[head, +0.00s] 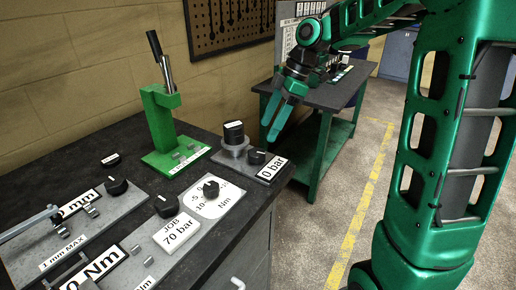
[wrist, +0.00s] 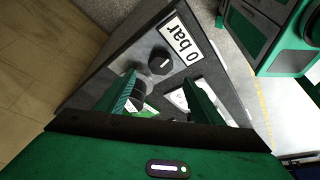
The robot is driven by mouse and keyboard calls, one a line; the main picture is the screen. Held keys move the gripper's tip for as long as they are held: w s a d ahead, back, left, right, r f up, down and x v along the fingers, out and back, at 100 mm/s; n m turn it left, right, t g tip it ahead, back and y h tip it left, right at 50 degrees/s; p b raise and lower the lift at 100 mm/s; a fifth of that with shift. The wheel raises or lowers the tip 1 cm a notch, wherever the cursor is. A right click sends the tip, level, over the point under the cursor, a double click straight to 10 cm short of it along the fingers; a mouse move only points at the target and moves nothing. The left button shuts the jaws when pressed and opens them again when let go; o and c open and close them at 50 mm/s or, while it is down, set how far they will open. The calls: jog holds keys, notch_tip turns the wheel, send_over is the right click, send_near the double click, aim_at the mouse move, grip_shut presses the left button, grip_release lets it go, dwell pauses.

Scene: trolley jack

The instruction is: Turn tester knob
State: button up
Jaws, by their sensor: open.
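A black knob (head: 256,156) stands on a grey plate with a white "0 bar" label (head: 271,169) at the right end of the dark bench. In the wrist view the knob (wrist: 160,62) shows just beyond my fingertips, with the label (wrist: 181,41) beside it. My gripper (head: 280,115) is above and to the right of the knob in the head view, fingers pointing down. In the wrist view my gripper (wrist: 159,77) is open, with nothing between its two green fingers. I see no contact with the knob.
A grey cylinder with a black labelled top (head: 234,139) stands just left of the knob. A green stand with a lever (head: 162,115), a "JOB 70 bar" block (head: 178,233) and several other knobs share the bench. A green trolley (head: 337,95) stands behind.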

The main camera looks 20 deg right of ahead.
aim_at(258, 152)
jog(key=x, duration=0.8)
jog(key=shift+f, duration=0.4)
jog(key=c, duration=1)
